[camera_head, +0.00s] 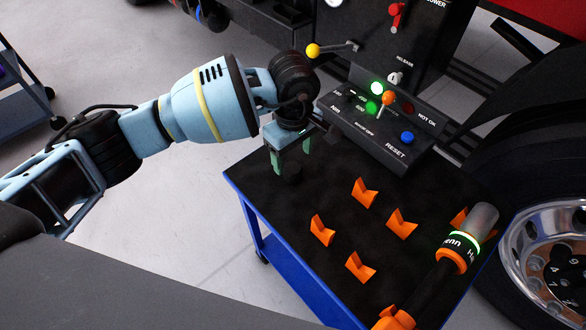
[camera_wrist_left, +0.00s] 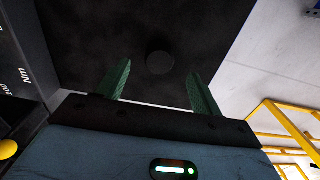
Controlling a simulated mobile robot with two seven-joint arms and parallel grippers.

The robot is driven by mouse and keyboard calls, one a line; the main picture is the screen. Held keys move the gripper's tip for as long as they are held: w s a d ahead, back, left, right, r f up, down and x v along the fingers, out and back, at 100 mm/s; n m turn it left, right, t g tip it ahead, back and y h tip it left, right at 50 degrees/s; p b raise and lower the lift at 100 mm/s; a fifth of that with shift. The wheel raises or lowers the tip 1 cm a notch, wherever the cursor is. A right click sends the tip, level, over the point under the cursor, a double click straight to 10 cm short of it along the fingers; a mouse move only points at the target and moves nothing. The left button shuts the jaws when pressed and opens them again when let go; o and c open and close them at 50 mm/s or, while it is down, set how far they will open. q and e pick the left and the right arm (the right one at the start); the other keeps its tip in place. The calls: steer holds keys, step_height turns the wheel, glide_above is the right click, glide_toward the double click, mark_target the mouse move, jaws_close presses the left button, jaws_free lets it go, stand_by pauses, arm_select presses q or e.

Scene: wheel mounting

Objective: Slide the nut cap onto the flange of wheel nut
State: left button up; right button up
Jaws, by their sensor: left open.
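A small dark round piece, which looks like the nut cap (camera_wrist_left: 160,63), stands on the black table top (camera_wrist_left: 85,40) in the left wrist view. It lies between and beyond the fingertips of my left gripper (camera_wrist_left: 159,75). In the head view the nut cap (camera_head: 291,174) is hard to make out against the dark top. My left gripper (camera_head: 291,157) points down there at the table's far left corner, its green fingers open and empty. The wheel (camera_head: 556,258) stands at the right edge, with dark nuts around its hub. I cannot tell a flange. My right gripper is not seen.
A control box (camera_head: 380,120) with lit buttons stands at the back of the blue table (camera_head: 290,275). Several orange holders (camera_head: 364,192) stand on the top. A large tool (camera_head: 450,262) with a green ring lies along the right.

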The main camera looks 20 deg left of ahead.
mark_target(293, 167)
arm_select(q)
step_height(293, 167, down, 5)
steer(key=shift+f, duration=0.1)
steer(key=c, duration=1.1)
step_height(293, 167, up, 10)
steer(key=shift+r, duration=0.1)
steer(key=shift+c, duration=0.2)
